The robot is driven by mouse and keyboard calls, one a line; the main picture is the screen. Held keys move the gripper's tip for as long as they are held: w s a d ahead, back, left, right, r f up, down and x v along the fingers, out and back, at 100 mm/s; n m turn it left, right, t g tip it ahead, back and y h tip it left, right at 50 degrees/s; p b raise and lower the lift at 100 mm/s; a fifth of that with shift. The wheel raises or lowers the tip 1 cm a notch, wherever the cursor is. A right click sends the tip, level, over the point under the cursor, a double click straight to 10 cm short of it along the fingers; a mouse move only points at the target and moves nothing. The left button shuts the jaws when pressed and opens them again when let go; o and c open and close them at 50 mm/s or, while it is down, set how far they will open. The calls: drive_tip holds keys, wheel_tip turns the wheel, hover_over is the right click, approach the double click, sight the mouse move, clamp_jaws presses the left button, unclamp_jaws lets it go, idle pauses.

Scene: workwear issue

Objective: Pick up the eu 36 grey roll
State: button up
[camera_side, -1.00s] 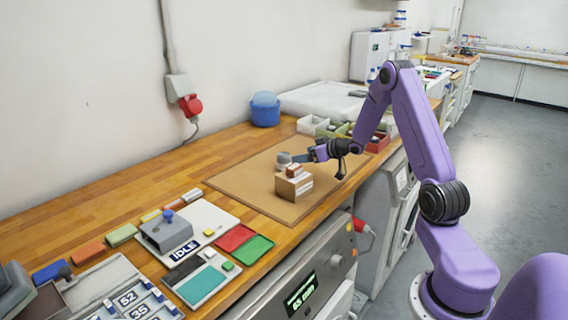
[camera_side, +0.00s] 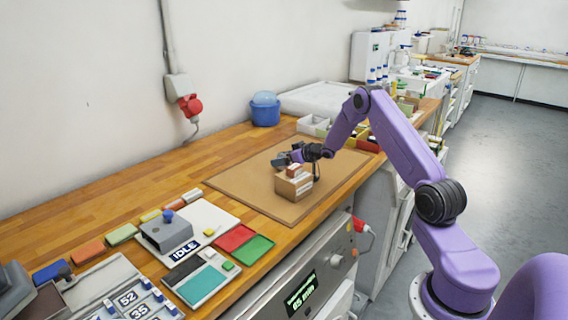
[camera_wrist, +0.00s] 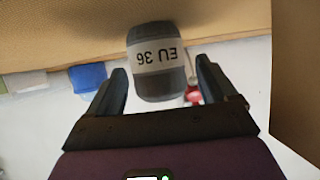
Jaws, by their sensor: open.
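The grey roll (camera_wrist: 157,88) has a pale band reading "EU 36", upside down in the wrist view. It lies between the two spread fingers of my gripper (camera_wrist: 168,72), with a visible gap at the right finger and a narrower one at the left. In the side view, my gripper (camera_side: 291,157) is low over the brown mat (camera_side: 240,181), just behind a cardboard box (camera_side: 293,187). The roll is largely hidden there by the gripper and the box.
A blue bucket (camera_side: 265,115) stands behind by the wall. Open bins (camera_side: 312,125) stand at the back right. The mat's left part is clear.

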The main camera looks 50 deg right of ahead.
drive_tip(key=shift+w+f, duration=0.1)
drive_tip(key=shift+w, duration=0.2)
drive_tip(key=c, duration=1.1)
drive_tip(key=shift+o, duration=0.2)
